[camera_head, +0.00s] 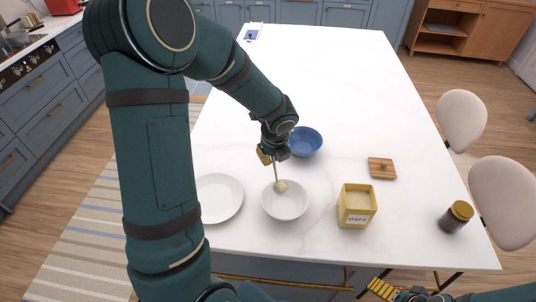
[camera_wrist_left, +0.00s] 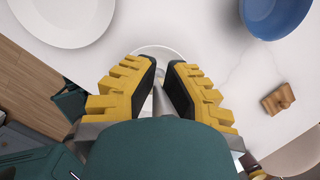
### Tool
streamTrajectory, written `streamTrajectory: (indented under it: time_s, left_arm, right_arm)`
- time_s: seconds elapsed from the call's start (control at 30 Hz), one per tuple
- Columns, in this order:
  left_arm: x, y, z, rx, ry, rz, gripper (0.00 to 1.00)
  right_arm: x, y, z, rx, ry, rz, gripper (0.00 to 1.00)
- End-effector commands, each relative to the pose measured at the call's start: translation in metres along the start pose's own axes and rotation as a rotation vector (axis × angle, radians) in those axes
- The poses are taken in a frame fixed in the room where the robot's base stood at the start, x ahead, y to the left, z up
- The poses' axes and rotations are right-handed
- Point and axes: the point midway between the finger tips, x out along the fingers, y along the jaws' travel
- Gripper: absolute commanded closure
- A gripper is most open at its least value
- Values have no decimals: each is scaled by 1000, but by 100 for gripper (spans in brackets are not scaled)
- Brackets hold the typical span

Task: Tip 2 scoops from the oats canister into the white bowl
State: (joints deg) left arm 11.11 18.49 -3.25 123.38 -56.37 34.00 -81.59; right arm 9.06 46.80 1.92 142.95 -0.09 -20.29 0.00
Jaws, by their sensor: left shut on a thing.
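My left gripper (camera_head: 268,157) is shut on a scoop (camera_head: 276,172) with a thin handle, held over the white bowl (camera_head: 284,208). The scoop's pale, rounded end hangs down inside the bowl's outline; I cannot tell whether it touches the bowl or what it holds. In the left wrist view the yellow fingers (camera_wrist_left: 160,90) hide most of the scoop and bowl. The open yellow oats canister (camera_head: 355,217), labelled OATS, stands right of the bowl with pale oats inside. My right gripper (camera_head: 381,289) is at the bottom edge, away from these things; its opening is unclear.
A white plate (camera_head: 219,198) lies left of the bowl, and a blue bowl (camera_head: 304,141) stands behind it. A wooden lid (camera_head: 381,168) lies behind the canister. A dark jar (camera_head: 456,217) stands near the right edge.

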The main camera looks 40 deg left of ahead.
Motion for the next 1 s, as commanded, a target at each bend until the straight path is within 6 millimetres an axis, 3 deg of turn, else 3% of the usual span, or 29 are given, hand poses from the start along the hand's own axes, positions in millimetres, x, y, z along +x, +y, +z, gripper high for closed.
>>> streamTrajectory:
  time_s: [0.37, 0.67, 1.0]
  left_arm:
    - [-23, -7, -20, 30, -249, 39, 100]
    - [-27, -11, -44, 50, -456, 77, 100]
    - [-28, -16, -66, 66, -647, 109, 100]
  right_arm:
    - [0, 0, 0, 0, 0, 0, 0]
    - [1, 0, 0, 0, 0, 0, 0]
    - [31, 12, 5, 4, 2, 2, 0]
